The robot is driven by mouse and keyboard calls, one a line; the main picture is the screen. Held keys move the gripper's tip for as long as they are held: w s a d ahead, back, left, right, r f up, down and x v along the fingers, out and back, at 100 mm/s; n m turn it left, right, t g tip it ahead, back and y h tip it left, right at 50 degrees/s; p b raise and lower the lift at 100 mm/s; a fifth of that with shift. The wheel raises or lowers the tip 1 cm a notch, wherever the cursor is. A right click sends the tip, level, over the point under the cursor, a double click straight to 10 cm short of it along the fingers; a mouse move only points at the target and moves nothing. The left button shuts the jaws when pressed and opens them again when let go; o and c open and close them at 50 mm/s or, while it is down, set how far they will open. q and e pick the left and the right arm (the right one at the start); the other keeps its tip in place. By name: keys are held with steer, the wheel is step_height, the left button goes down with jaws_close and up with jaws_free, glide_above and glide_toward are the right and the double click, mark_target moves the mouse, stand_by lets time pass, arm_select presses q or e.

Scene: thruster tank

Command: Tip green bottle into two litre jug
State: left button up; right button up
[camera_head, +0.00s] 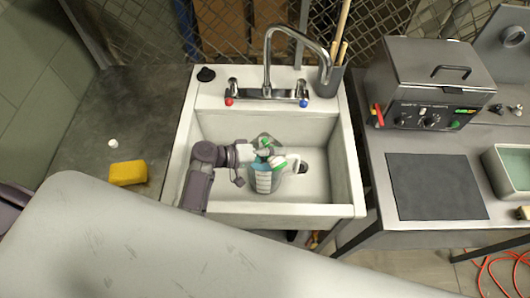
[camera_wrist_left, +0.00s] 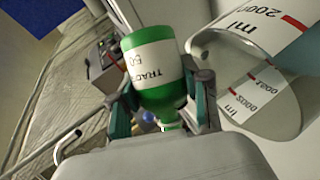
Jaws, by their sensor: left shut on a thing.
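The clear two litre jug (camera_head: 263,182) stands in the white sink basin, with a printed scale on its side. In the left wrist view the jug (camera_wrist_left: 222,65) fills the right side, with red and black ml marks. My left gripper (camera_head: 260,150) is over the jug's upper part. It is shut on the green bottle (camera_head: 277,161), which is small and partly hidden there. In the left wrist view the green bottle (camera_wrist_left: 155,62), with a white label, sits between the fingers, its lettering upside down. Whether liquid is flowing cannot be told. My right gripper is out of view.
The tap (camera_head: 267,65) arches over the sink (camera_head: 355,150). A grey holder with sticks (camera_head: 330,78) stands at its back right corner. A yellow sponge (camera_head: 128,173) and a small white cap (camera_head: 113,143) lie on the left counter. A lidded heater (camera_head: 430,80) stands on the right.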

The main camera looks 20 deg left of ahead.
arm_select(q)
steer(key=shift+s+d+r+n+h+p, duration=0.15)
steer(key=shift+d+r+n+h+p, duration=0.15)
steer(key=shift+r+n+h, duration=0.25)
stand_by(2.1)
steer(key=shift+a+f+n+g+b, duration=0.1)
steer(key=shift+f+n+g+b, duration=0.2)
steer(key=shift+n, duration=0.15)
stand_by(1.5)
